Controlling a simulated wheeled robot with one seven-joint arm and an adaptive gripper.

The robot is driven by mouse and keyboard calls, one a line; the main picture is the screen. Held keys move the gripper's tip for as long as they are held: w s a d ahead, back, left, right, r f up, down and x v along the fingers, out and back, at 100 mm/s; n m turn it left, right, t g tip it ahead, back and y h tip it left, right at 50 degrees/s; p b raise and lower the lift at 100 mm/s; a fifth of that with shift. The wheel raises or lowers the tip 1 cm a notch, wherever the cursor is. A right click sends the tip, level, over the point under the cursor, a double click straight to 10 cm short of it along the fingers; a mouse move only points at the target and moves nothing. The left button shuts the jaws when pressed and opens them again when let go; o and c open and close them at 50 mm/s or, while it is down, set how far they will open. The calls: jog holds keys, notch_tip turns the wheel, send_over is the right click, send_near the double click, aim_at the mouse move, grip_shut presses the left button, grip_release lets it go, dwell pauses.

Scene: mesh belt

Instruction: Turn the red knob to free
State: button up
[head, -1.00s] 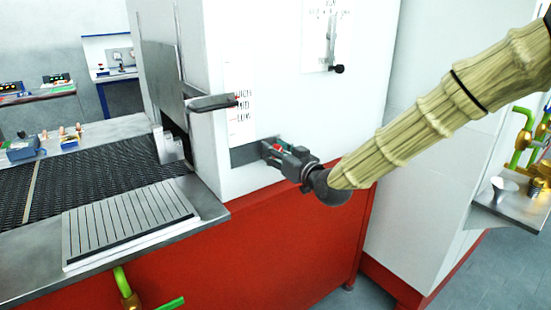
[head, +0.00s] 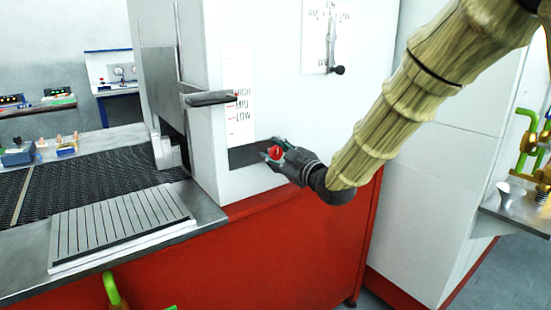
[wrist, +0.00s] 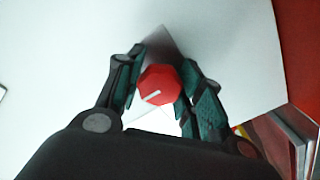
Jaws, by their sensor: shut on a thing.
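The red knob (wrist: 157,85) sits between the two fingers of my gripper (wrist: 160,92) in the wrist view. It is faceted and has a white pointer line slanting up to the right. The fingers are closed around its sides. In the head view the red knob (head: 276,153) shows at the fingertips of my gripper (head: 272,152), in front of a dark grey plate (head: 243,156) low on the white machine housing. Markings around the knob cannot be read.
A grey lever handle (head: 212,98) sticks out beside a HIGH/MID/LOW scale (head: 243,105). Another slider with a black knob (head: 338,70) is higher up. A ribbed tray (head: 120,225) lies left, by the dark mesh belt (head: 90,165). A side shelf (head: 515,212) stands at the right.

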jog(key=shift+n, duration=0.3)
jog(key=o, duration=1)
jog(key=shift+o, duration=0.2)
jog(key=v, duration=1.2)
